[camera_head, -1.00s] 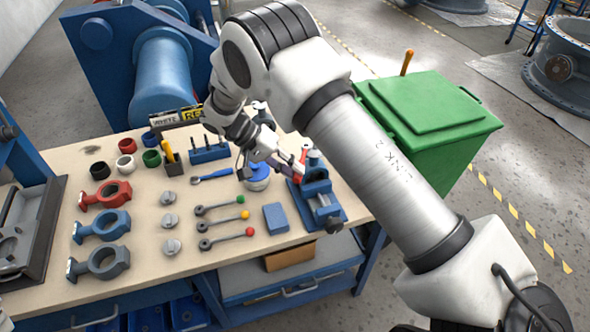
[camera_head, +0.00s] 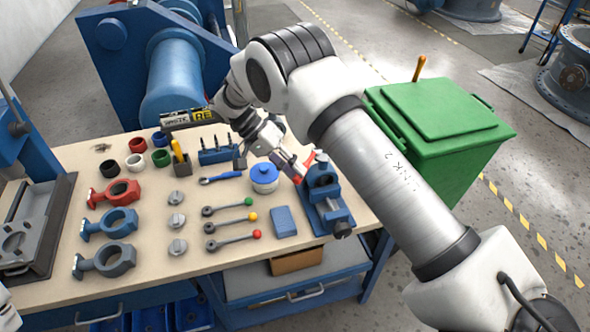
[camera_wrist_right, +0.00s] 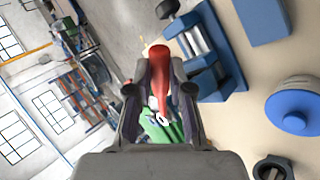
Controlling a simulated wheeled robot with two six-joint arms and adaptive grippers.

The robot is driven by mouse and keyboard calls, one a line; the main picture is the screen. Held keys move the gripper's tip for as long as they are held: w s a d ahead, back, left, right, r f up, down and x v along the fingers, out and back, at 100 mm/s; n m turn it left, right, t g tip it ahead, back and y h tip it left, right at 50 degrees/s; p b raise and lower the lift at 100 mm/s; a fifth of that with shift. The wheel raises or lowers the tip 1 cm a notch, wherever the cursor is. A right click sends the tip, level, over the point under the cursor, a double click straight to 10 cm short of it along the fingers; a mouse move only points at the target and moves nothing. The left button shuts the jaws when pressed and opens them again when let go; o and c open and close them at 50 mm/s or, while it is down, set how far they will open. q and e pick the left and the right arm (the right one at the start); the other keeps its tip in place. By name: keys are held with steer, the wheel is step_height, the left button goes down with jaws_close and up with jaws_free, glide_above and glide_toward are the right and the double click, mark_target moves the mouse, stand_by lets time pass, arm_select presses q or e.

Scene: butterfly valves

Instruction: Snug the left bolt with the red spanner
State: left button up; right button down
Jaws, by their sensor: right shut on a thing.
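The red spanner (camera_wrist_right: 158,75) is between the fingers of my right gripper (camera_wrist_right: 160,95) in the right wrist view, its red end pointing up the picture. In the head view my right gripper (camera_head: 288,164) is shut on it, just left of the blue vise (camera_head: 325,197), and short red parts show by the fingers. The gripper appears to be above the bench, and whether the spanner touches the vise I cannot tell. I cannot make out the left bolt in either view. My left gripper is not in view.
A blue-lidded pot (camera_head: 264,178) stands left of the vise. A blue-handled tool (camera_head: 221,178), several levers (camera_head: 232,220) and red, blue and grey ring parts lie on the bench (camera_head: 150,262). A green bin (camera_head: 440,120) stands right. A dark fixture (camera_head: 38,230) is far left.

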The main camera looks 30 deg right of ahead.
steer(key=shift+w+a+f+m, duration=0.1)
steer(key=shift+w+a+m, duration=0.1)
steer(key=shift+m, duration=0.1)
steer(key=shift+w+y, duration=0.1)
steer(key=shift+y, duration=0.2)
steer(key=shift+w+a+m+g+y+b, duration=0.1)
steer(key=shift+w+m+g+y+b, duration=0.2)
steer(key=shift+w+m+g, duration=0.25)
steer(key=shift+s, duration=0.1)
